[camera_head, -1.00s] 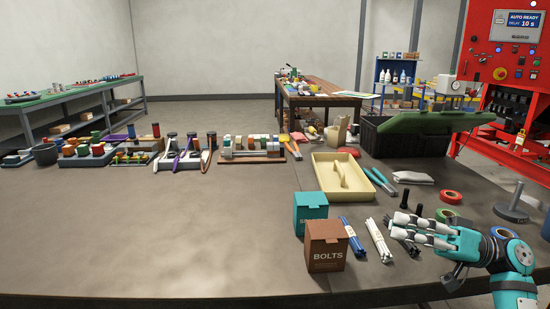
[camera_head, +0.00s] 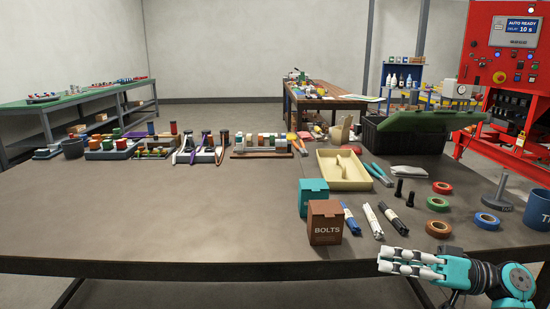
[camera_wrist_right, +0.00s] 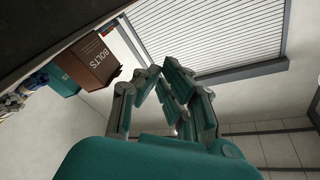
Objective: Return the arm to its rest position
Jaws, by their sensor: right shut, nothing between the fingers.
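My right gripper (camera_head: 408,262) shows at the lower right of the head view, in front of the table's front edge and clear of the tabletop. Its white-grey fingers point left and are shut with nothing between them. In the right wrist view the fingers (camera_wrist_right: 160,75) converge at their tips, with a shuttered window behind them. My right arm, teal and black, comes in from the lower right corner. My left gripper is not in view.
Near the table's (camera_head: 150,225) front edge stand a brown BOLTS box (camera_head: 325,223) and a teal box (camera_head: 313,196). Cable bundles, tape rolls (camera_head: 487,221), a blue cup (camera_head: 538,209) and a cream tray (camera_head: 343,181) lie to the right. The tabletop's left front is bare.

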